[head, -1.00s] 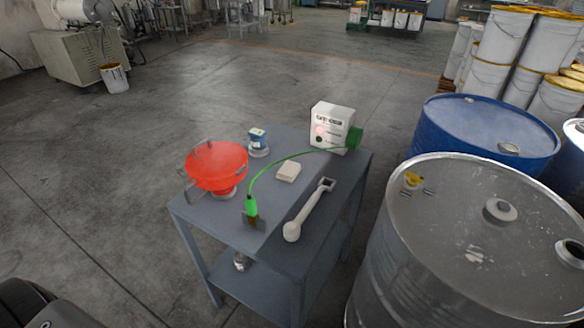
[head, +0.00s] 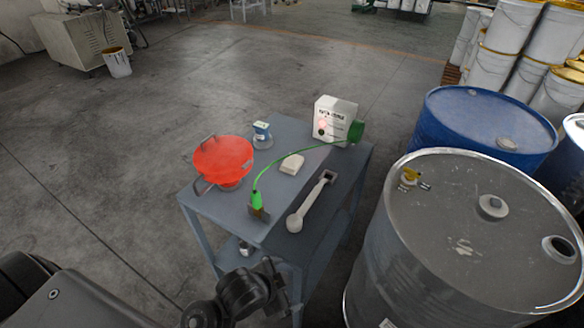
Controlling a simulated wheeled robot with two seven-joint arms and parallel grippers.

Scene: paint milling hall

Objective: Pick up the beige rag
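The beige rag (head: 292,163) looks like a small folded, pale block. It lies flat on the grey-blue table (head: 228,203), between the red bowl and the white box. My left gripper (head: 268,280) seems to be the dark end of the arm coming in from the bottom left, at the table's near edge. It is well apart from the rag, and its fingers are not clear enough to tell open from shut. My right gripper is not in view.
Around the rag are a red bowl (head: 222,157), a blue-topped jar (head: 262,136), a white box (head: 335,119) with a green cable (head: 283,163), and a pale long-handled tool (head: 312,202). A steel drum (head: 445,235) and blue drum (head: 480,115) stand right.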

